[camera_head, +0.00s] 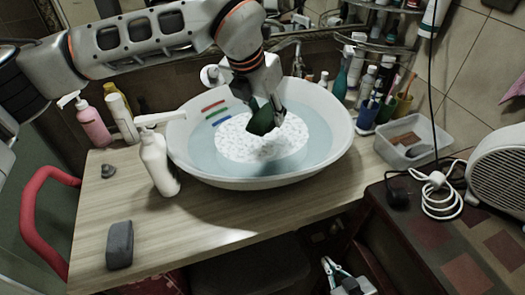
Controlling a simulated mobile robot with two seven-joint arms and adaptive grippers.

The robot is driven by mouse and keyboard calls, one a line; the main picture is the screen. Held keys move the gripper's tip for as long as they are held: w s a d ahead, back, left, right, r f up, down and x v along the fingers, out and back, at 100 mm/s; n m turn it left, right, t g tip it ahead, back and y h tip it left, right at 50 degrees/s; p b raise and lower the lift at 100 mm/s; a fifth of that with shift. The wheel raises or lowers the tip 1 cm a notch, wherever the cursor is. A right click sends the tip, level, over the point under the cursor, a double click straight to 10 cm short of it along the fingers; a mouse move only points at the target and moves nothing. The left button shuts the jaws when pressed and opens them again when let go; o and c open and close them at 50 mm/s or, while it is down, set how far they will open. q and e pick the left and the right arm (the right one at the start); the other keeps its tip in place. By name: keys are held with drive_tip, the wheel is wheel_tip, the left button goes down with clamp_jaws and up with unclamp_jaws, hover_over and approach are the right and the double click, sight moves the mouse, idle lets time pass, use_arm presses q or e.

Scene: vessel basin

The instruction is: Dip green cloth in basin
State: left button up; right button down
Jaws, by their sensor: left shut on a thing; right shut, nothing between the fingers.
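The dark green cloth (260,122) is between the fingers of my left gripper (266,110), which is shut on it. Both are over the inside of the large white basin (340,148). The basin holds pale water with a round white speckled patch (265,150) in its middle. The cloth's lower end is at the back part of this patch; I cannot tell whether it touches the surface. My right gripper (338,268) is shut and empty, low at the bottom, below the table's front edge.
The basin stands on a wooden table (200,230). A white pump bottle (158,165) stands close to its left, with a pink bottle (92,122) behind. A grey block (120,245) lies front left. A clear tub (412,140) and several bottles stand at the right.

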use_arm(q)
drive_tip(key=shift+r, duration=0.1)
idle(0.4)
drive_tip(key=shift+r+p, duration=0.35)
drive_tip(key=shift+r, duration=1.05)
